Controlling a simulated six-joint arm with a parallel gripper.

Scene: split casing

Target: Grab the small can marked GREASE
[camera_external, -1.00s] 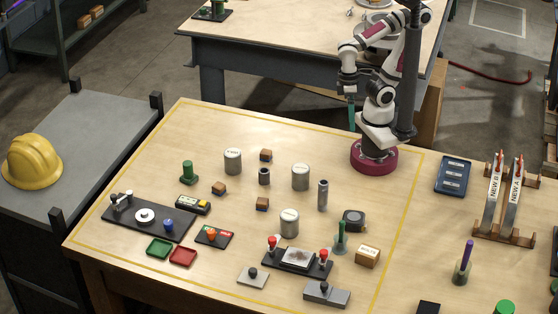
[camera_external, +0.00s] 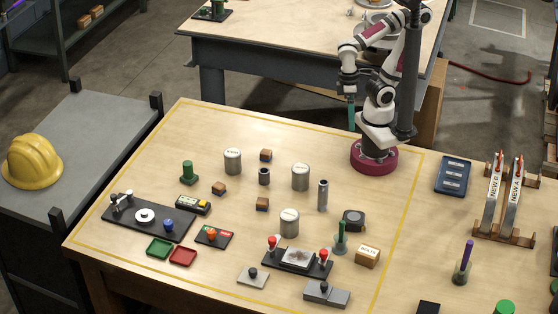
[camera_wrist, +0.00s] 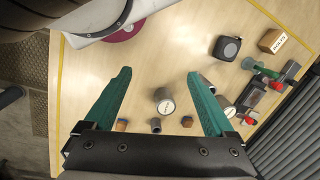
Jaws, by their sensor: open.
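Three small grey cans with white labels stand upright on the wooden table: one at the back left (camera_external: 233,162), one in the middle (camera_external: 300,178) and one nearer the front (camera_external: 289,224). Their label text is too small to read, so I cannot tell which says GREASE. My gripper (camera_external: 351,112) hangs high by the arm's base, apart from all the cans. In the wrist view my gripper's (camera_wrist: 159,73) teal fingers are spread and empty. One can (camera_wrist: 164,101) shows between them, well below; another (camera_wrist: 226,106) is partly hidden by the right finger.
A metal tube (camera_external: 323,196) and a dark short cylinder (camera_external: 264,177) stand near the cans. Small wooden cubes (camera_external: 262,204) lie among them. A fixture with red knobs (camera_external: 298,259) is in front. A black tape-measure-like box (camera_external: 353,220) sits to the right.

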